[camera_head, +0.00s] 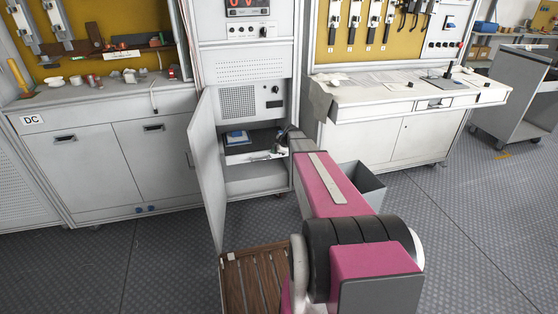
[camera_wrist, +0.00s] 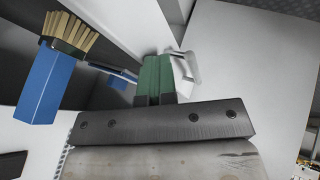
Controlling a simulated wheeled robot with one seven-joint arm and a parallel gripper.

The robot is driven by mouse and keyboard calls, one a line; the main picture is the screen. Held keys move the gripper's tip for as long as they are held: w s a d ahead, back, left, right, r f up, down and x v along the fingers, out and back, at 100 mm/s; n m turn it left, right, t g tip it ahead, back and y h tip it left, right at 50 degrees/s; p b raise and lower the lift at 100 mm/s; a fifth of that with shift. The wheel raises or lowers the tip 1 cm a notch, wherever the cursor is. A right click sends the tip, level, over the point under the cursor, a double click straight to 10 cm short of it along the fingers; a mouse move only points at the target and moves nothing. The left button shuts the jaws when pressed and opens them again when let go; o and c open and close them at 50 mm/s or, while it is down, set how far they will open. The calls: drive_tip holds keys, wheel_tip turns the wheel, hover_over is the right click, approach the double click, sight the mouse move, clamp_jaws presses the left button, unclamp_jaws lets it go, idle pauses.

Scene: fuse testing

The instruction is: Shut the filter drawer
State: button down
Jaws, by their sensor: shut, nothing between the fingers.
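The filter drawer (camera_head: 240,158) appears to be the pulled-out, white-fronted drawer in the middle cabinet, with a dark interior. My gripper (camera_head: 281,144) is at its right end in the head view, small and partly hidden by my arm. In the wrist view my gripper (camera_wrist: 156,66) has its green fingers shut together with nothing between them. A white handle (camera_wrist: 188,74) is just right of the fingertips; I cannot tell whether they touch. A white panel (camera_wrist: 250,75), seemingly the drawer front, fills the right side.
A blue brush (camera_wrist: 52,82) with pale bristles lies left of the fingers. A blue item (camera_head: 236,137) sits in the drawer. The cabinet door (camera_head: 207,165) stands open on the left. A grey bin (camera_head: 368,184) stands right of my arm. Workbenches flank the cabinet.

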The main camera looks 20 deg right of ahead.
sight(268, 142)
drive_tip(key=w, duration=1.1)
drive_tip(key=shift+s, duration=0.2)
